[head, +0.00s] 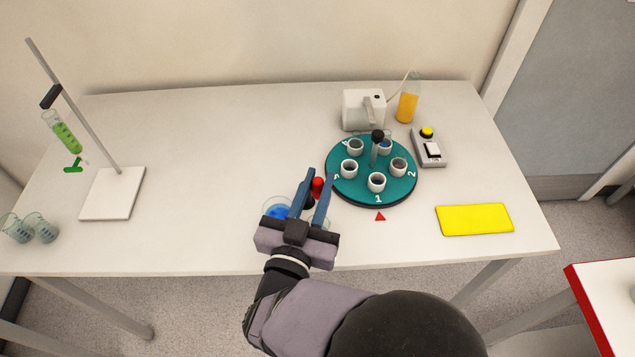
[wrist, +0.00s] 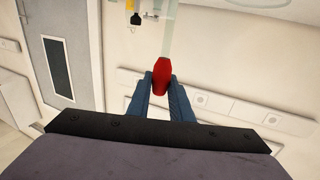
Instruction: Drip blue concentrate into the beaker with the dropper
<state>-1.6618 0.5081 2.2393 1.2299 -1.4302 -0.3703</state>
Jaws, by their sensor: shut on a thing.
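My gripper (head: 320,176) is over the front middle of the table, shut on the dropper by its red bulb (head: 317,187). In the wrist view, the red bulb (wrist: 161,76) sits between the two blue fingers, and a pale clear tube runs on from it towards the top edge. The dropper's tip cannot be made out. A round clear vessel with blue liquid (head: 277,211) stands just left of my gripper, partly hidden by it. Two clear empty beakers (head: 42,230) stand at the table's left front edge.
A green turntable (head: 343,190) with several white cups stands right of my gripper. Behind it are a white device (head: 362,110) and a vessel of orange liquid (head: 407,106). A button box (head: 430,148) and yellow pad (head: 474,219) lie right. A stand (head: 112,206) holds a green-filled tube (head: 66,138) left.

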